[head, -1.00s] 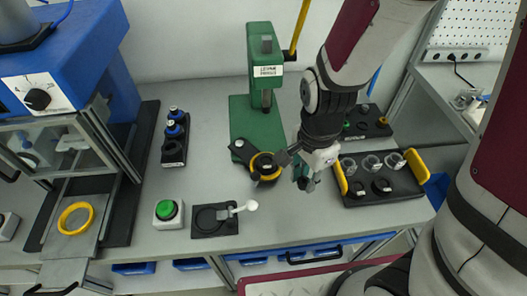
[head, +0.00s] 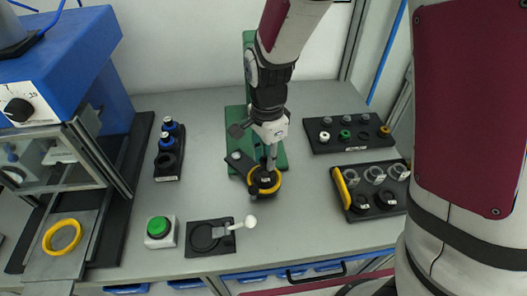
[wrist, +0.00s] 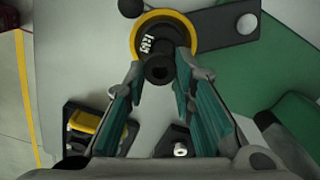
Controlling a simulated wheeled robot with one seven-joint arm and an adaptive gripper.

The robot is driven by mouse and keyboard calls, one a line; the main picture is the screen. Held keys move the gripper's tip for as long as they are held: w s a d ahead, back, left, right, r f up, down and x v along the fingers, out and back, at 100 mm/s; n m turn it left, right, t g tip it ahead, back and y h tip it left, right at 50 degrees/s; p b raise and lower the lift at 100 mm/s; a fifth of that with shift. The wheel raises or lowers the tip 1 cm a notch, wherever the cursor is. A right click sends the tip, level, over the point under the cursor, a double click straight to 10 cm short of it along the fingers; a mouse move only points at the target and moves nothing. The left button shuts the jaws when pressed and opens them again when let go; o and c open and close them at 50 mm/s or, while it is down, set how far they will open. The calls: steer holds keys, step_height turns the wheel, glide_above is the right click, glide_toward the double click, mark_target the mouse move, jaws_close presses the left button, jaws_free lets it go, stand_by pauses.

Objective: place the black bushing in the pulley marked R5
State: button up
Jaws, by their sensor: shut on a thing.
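My gripper (head: 268,168) points down over a black pulley with a yellow rim (head: 277,187), which lies at the front of the green press (head: 283,152). In the wrist view the fingers (wrist: 162,75) are shut on the black bushing (wrist: 158,69), at the near side of the pulley's dark centre. The pulley's yellow rim (wrist: 137,35) curves around the far side, and a white label on its dark hub is too small to read surely. I cannot tell whether the bushing touches the pulley or is above it.
A black tray (head: 345,148) with white, green and yellow pieces stands at back right. A green button (head: 159,227) and a black fixture with a white-knobbed lever (head: 250,221) are at the front left.

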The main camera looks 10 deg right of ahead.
steer(key=shift+w+a, duration=0.1)
steer(key=shift+w, duration=0.05)
steer(key=shift+f, duration=1.75)
steer(key=shift+f, duration=0.15)
steer(key=o, duration=0.8)
